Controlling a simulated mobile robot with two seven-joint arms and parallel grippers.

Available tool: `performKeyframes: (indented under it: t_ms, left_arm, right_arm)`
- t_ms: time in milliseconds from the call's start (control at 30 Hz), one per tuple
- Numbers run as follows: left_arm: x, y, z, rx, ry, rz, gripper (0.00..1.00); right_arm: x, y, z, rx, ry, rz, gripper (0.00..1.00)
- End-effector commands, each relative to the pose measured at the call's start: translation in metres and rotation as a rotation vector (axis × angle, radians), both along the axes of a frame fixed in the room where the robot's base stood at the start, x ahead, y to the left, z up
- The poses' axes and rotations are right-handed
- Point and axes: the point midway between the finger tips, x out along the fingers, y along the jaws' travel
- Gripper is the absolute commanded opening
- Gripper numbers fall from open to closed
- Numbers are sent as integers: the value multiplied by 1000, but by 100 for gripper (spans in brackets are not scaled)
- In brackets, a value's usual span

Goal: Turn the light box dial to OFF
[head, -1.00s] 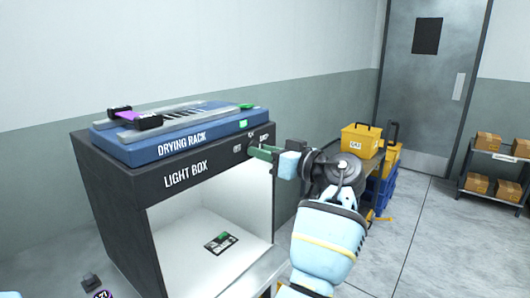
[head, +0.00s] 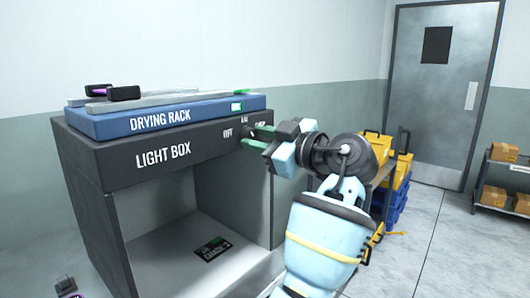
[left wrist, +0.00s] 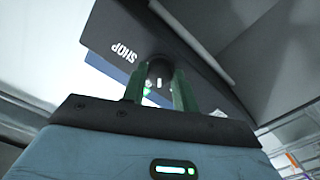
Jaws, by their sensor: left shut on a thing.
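The black light box (head: 170,155) stands at the left in the head view, with "LIGHT BOX" in white on its front panel. Its small dark dial is mostly hidden by my fingers in the head view, near the "OFF" label (head: 228,133) and other white labels. In the left wrist view the dark round dial (left wrist: 158,68) sits between my two green fingers, near the word "SHOP" (left wrist: 124,53). My left gripper (head: 258,135) is shut on the dial. My right gripper is in neither view.
A blue drying rack (head: 180,117) lies on top of the box, with dark clamps on it. A dark card (head: 213,249) lies inside the box. Yellow and blue bins (head: 395,175) stand behind my arm. A shelf with cartons (head: 500,180) is at right; open floor lies between.

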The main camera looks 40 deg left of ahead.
Motion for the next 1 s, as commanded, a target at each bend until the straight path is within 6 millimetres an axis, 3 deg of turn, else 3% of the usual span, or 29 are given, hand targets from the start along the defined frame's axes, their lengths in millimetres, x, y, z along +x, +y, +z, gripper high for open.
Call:
performKeyframes:
  t_ms: [400, 1000]
  left_arm:
    - [0, 1, 0, -16, -222, 1, 6]
    - [0, 0, 2, -18, -264, 0, 6]
  right_arm:
    - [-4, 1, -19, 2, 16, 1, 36]
    - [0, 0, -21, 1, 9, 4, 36]
